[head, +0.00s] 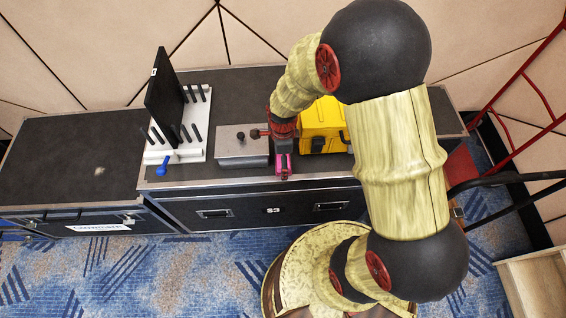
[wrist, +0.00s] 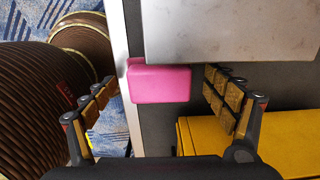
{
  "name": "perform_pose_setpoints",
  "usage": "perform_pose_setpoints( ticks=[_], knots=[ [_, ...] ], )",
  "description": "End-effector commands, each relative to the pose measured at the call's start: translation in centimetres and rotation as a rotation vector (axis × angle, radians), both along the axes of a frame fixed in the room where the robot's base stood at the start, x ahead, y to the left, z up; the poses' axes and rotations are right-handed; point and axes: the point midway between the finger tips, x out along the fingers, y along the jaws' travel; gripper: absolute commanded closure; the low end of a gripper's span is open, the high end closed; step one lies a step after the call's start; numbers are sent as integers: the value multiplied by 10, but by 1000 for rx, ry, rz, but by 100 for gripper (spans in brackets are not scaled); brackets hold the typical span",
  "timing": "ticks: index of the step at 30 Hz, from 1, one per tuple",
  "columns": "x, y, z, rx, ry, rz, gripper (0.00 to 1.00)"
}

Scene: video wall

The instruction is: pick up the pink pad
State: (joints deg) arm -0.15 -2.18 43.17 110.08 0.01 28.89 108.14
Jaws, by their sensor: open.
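The pink pad (wrist: 160,83) is a small rounded block on the dark case top, close to its front metal edge. In the wrist view it lies between the two open fingers of my gripper (wrist: 158,95), with a gap on the left and the right finger close to its right side. In the head view my gripper (head: 283,150) reaches down over the case, and the pink pad (head: 283,165) shows in pink at its end. Whether the fingers touch the pad cannot be told.
A grey metal box (head: 240,150) stands just left of my gripper, close to the pad. A yellow case (head: 322,126) stands just to the right. A white rack (head: 190,125) with black pegs and a dark panel is further left. The left case top (head: 65,160) is mostly clear.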

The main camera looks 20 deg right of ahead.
Motion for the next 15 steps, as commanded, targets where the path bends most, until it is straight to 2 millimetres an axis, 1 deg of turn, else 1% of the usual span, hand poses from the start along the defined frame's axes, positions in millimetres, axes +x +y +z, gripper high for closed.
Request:
perform_pose_setpoints(
  ticks=[2, 15],
  knots=[
    [0, 0, 1, 0, 0, 0, 16],
    [0, 0, 1, 0, 0, 0, 41]
  ],
)
